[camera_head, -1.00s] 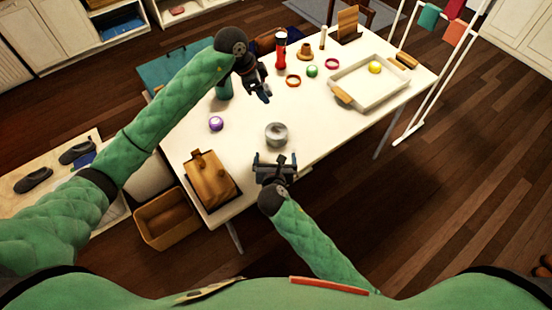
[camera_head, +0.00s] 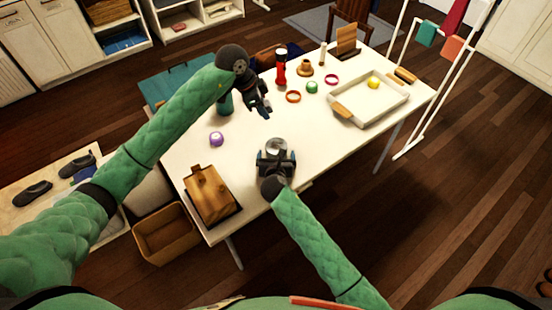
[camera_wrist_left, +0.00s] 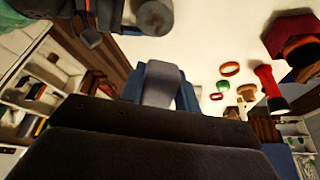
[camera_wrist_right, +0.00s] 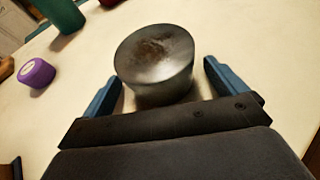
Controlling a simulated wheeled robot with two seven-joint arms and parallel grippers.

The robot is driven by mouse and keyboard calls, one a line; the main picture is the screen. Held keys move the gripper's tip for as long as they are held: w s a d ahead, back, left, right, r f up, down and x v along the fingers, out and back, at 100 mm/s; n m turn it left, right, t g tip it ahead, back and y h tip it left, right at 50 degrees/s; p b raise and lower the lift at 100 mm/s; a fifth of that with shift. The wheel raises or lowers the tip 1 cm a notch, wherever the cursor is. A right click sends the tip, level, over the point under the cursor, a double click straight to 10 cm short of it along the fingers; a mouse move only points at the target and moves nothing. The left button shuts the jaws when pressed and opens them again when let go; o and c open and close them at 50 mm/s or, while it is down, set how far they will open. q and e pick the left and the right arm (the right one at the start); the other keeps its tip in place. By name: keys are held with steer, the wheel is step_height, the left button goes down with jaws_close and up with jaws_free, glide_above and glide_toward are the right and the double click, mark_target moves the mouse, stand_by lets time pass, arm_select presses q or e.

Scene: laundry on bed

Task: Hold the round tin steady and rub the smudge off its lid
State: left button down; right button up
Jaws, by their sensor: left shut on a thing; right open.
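The round grey metal tin (camera_head: 277,145) stands upright on the white table. In the right wrist view, the tin (camera_wrist_right: 155,60) has a dark brownish smudge (camera_wrist_right: 152,48) on its lid. My right gripper (camera_head: 276,156) is open, with its blue fingers on either side of the tin and gaps showing between. My left gripper (camera_head: 264,110) is above the table, beyond the tin and apart from it. It is shut on a small grey piece (camera_wrist_left: 162,82), perhaps a cloth or pad. The tin also shows at the top of the left wrist view (camera_wrist_left: 155,16).
A green bottle (camera_wrist_right: 62,12) stands near my left arm. Table right of the tin is clear.

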steer(key=shift+c, duration=0.3)
steer(key=c, duration=1)
steer(key=shift+c, duration=0.2)
